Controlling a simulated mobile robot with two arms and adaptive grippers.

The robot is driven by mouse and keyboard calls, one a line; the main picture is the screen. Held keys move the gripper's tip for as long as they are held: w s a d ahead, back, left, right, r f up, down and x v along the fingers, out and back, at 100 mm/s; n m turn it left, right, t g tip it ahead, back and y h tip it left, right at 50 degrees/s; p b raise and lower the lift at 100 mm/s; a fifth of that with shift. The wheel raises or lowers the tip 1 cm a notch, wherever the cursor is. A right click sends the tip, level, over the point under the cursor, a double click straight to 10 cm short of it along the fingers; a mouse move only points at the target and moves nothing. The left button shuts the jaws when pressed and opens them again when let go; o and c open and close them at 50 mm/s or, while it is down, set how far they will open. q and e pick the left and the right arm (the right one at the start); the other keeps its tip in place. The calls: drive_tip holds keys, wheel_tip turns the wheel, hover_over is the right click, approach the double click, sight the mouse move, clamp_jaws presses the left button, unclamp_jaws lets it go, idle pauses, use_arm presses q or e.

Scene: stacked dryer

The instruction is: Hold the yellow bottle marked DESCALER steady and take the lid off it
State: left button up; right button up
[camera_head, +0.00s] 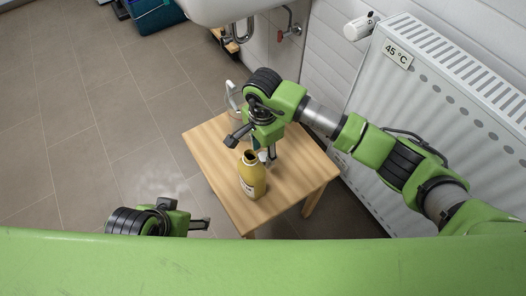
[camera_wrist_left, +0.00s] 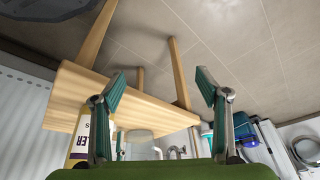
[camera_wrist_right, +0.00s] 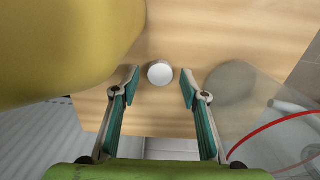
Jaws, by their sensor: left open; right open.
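The yellow bottle (camera_head: 252,178) stands upright on the small wooden table, its neck showing a dark opening with no lid on it. Part of its label shows at the left of the left wrist view (camera_wrist_left: 80,143). A white round lid (camera_wrist_right: 160,73) lies on the table top beside the bottle. My right gripper (camera_head: 257,144) is open just behind the bottle, its fingertips on either side of the lid in the right wrist view. My left gripper (camera_head: 198,224) is open and empty, left of the table and apart from the bottle.
The wooden table (camera_head: 215,140) also bears a clear glass vessel (camera_head: 233,95), partly hidden by my right arm. A white radiator (camera_head: 440,100) stands at the right. A sink (camera_head: 225,10) is at the back. The tiled floor (camera_head: 80,130) on the left is clear.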

sight(263, 157)
wheel_tip(263, 157, up, 11)
drive_tip(key=p, duration=0.1)
drive_tip(key=shift+p, duration=0.35)
